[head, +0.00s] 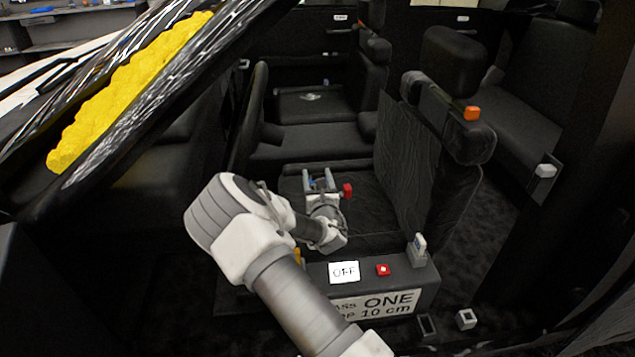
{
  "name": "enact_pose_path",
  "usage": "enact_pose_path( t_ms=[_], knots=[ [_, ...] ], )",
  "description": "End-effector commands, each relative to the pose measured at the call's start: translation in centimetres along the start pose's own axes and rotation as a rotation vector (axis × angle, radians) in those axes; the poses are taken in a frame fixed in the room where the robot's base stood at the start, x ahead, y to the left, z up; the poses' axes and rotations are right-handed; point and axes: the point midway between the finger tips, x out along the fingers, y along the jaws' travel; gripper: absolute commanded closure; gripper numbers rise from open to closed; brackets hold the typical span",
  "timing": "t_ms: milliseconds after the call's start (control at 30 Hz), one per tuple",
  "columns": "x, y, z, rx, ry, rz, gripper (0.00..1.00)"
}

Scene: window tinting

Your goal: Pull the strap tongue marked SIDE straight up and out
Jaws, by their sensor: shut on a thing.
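My gripper (319,183) is over the front seat's cushion, with its fingers pointing away from me.
The seat backrest (430,170) rises at right. Small sockets (466,319) lie low right.

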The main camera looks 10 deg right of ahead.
Motion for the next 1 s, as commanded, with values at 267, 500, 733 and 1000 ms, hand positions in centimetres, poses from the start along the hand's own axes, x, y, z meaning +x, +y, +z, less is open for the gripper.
enact_pose_path(
  t_ms=[267,500,733,1000],
  knots=[
    [0.0,0.1,6.2,0.0,-0.005,0.001,0.92],
    [0.0,0.0,8.7,0.0,-0.003,0.001,0.92],
    [0.0,0.0,9.0,0.001,-0.002,-0.001,0.92],
    [-1.0,-0.5,8.2,0.004,0.0,-0.003,0.92]
  ],
)
